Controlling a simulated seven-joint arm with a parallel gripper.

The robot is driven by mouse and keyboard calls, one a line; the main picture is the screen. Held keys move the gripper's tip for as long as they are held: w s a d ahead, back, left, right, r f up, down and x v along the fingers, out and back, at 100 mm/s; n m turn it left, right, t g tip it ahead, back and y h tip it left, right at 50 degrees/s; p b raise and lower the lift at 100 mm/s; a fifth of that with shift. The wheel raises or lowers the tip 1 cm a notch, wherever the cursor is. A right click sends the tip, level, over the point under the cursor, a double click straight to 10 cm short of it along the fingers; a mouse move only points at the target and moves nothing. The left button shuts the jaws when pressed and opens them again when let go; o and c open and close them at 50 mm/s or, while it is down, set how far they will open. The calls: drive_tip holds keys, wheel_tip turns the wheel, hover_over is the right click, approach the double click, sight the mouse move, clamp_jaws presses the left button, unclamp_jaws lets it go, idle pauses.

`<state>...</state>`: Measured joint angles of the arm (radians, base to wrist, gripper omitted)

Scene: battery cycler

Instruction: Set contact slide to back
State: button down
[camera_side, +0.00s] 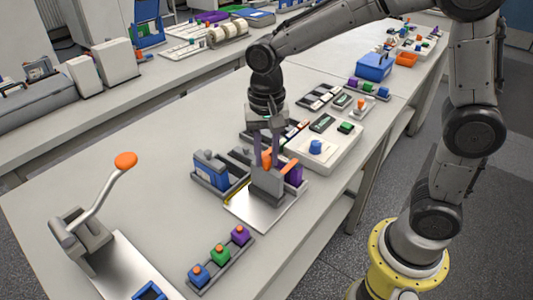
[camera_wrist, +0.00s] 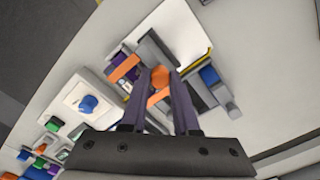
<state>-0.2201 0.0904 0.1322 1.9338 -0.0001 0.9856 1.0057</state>
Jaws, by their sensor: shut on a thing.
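The contact slide seems to be the part with the orange knob (camera_side: 266,158) on the grey fixture block (camera_side: 268,184). The knob also shows in the wrist view (camera_wrist: 159,77). My gripper (camera_side: 266,154) points down over the block. Its two purple-grey fingers (camera_wrist: 161,84) are shut on the orange knob, one on each side. They hide part of the knob and the slide's track. An orange bar (camera_side: 293,167) sticks out beside the knob and also shows in the wrist view (camera_wrist: 125,68).
The block stands on a silver plate (camera_side: 265,213). A blue cell holder (camera_side: 211,169) and a purple block (camera_side: 295,173) stand close by. A white tray with a blue knob (camera_side: 316,147) lies behind. A lever press (camera_side: 95,232) and a coloured button strip (camera_side: 220,255) are in front.

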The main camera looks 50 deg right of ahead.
drive_tip(key=shift+a+r, duration=0.1)
drive_tip(key=shift+a, duration=2.65)
drive_tip(key=c, duration=0.7)
unclamp_jaws()
drive_tip(key=shift+o, duration=0.2)
wheel_tip(320, 180, up, 14)
